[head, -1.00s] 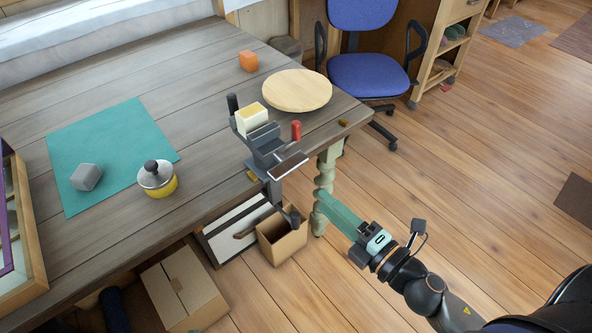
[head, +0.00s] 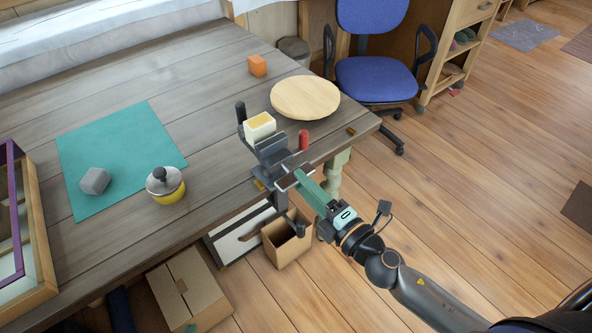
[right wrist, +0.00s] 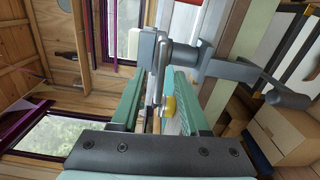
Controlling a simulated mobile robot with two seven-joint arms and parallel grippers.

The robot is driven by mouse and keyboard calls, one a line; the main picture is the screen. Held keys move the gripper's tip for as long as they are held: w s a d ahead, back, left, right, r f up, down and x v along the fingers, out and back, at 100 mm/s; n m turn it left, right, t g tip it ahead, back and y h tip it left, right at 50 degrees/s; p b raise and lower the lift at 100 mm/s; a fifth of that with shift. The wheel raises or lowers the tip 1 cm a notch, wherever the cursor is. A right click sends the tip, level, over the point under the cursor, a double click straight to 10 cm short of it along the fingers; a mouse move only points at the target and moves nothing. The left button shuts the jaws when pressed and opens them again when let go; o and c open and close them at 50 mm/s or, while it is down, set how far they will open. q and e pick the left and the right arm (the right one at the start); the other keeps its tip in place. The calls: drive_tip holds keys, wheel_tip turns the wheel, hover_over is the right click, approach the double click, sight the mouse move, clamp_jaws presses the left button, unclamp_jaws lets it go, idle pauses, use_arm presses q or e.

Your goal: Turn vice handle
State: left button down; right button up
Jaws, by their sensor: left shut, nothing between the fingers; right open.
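The grey bench vice (head: 272,152) is clamped at the table's front corner, with a cream block (head: 259,127) at its jaws. Its metal handle (head: 288,182) is a bar on the near side, partly covered by my gripper in the head view. My right gripper (head: 302,178) is open with its green fingertips at the handle. In the right wrist view the handle bar (right wrist: 158,85) shows between the two spread fingers; contact cannot be told. My left gripper is not in view.
Open cardboard boxes (head: 288,249) stand below.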

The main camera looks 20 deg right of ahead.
sight(290, 172)
drive_tip(key=shift+p+x, duration=0.3)
drive_tip(key=shift+x, duration=1.35)
drive_tip(key=shift+c, duration=0.2)
clamp_jaws()
